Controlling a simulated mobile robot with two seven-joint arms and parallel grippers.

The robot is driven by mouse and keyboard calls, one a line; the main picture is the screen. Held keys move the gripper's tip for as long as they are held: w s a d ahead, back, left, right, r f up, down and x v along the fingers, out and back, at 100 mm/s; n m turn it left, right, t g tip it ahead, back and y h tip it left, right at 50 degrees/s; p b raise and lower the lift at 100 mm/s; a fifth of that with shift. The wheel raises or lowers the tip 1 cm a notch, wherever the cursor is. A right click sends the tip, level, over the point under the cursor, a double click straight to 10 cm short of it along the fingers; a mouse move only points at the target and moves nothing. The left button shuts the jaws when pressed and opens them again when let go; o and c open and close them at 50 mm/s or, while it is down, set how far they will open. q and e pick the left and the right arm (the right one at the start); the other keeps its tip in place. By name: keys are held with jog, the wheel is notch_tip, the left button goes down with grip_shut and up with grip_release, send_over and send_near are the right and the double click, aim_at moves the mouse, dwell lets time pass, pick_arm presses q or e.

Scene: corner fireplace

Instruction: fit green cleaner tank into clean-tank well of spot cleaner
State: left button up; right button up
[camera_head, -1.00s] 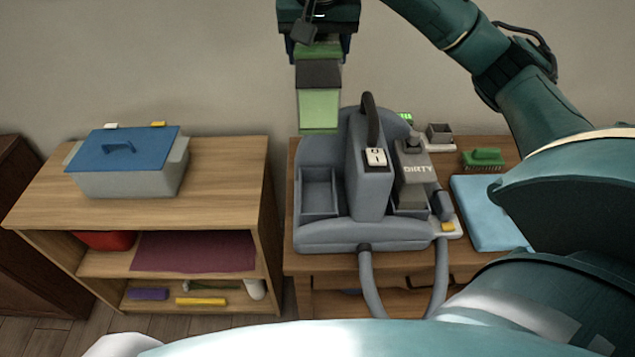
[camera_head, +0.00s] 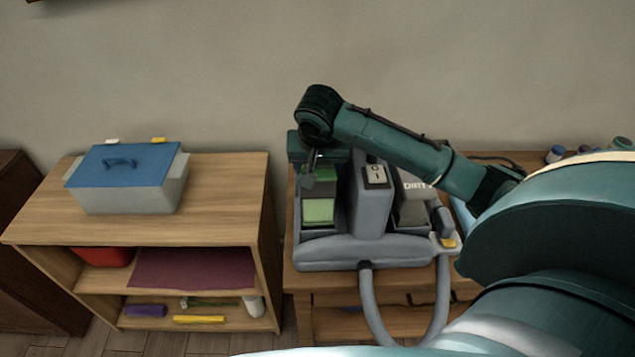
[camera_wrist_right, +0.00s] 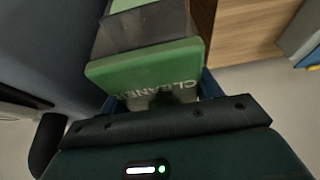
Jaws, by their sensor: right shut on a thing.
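The green cleaner tank (camera_head: 318,211) has a pale green body and a dark band. It stands in or just over the left-hand well of the grey spot cleaner (camera_head: 369,215). Its lower end is inside the well walls (camera_head: 321,231); I cannot tell whether it rests on the floor. My right gripper (camera_head: 319,172) is above it, shut on its green top. In the right wrist view the tank's green face (camera_wrist_right: 148,68) reads CLEANER, between blue fingers. My left gripper is not in view.
The grey DIRTY tank (camera_head: 413,197) sits on the cleaner's other side. A hose (camera_head: 371,305) hangs in front. A wooden shelf (camera_head: 222,190) at left bears a grey box with a blue lid (camera_head: 125,185). My right arm covers much of the table's right part.

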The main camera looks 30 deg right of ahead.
aim_at(318, 167)
jog(key=shift+f, duration=2.75)
jog(key=o, duration=1.4)
jog(key=shift+f, duration=0.15)
jog(key=shift+c, duration=0.2)
jog(key=v, duration=1.2)
